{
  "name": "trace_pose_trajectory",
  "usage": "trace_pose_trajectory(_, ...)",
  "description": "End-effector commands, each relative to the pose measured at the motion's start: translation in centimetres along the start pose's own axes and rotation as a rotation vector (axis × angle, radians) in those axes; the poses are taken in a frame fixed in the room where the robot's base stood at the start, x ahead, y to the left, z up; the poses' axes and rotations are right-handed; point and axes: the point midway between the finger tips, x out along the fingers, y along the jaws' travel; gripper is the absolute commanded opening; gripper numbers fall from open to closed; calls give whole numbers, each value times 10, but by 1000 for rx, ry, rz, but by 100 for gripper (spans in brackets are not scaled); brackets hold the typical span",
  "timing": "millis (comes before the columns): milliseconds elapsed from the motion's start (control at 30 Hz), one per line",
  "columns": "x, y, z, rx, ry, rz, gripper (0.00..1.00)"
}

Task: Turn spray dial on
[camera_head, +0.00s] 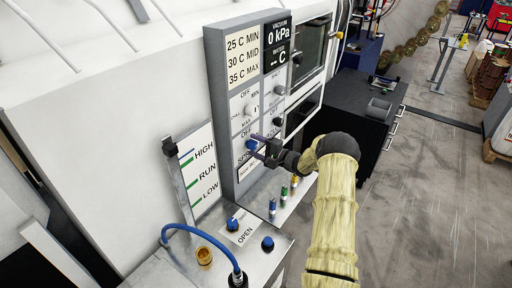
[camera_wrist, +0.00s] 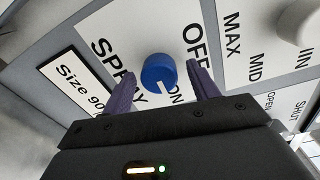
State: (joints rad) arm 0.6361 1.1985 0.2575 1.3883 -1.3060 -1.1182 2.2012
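The spray dial is a blue round knob (camera_wrist: 158,72) with a white pointer mark, on a white plate lettered SPRAY, OFF and ON. In the wrist view its white mark points to the lower right, near the ON lettering. In the head view the blue dial (camera_head: 251,145) shows on the grey control panel, beside my fingertips. My gripper (camera_wrist: 162,88) is open, with one purple finger on each side of the dial. I see gaps between the fingers and the knob. In the head view my gripper (camera_head: 258,146) reaches the panel from the right.
The grey panel (camera_head: 216,80) carries a white knob (camera_head: 250,110) above the dial and a display (camera_head: 278,42). Below are small coloured valves (camera_head: 283,192), blue knobs (camera_head: 267,243) and a blue hose (camera_head: 190,229). A dark cabinet (camera_head: 360,115) stands right of the panel.

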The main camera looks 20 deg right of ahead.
Motion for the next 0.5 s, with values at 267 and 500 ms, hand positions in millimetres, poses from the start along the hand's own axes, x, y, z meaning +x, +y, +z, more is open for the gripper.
trace_pose_trajectory(267,-2,1,1,0,-3,0,60)
trace_pose_trajectory(500,-31,3,0,0,-1,1,60)
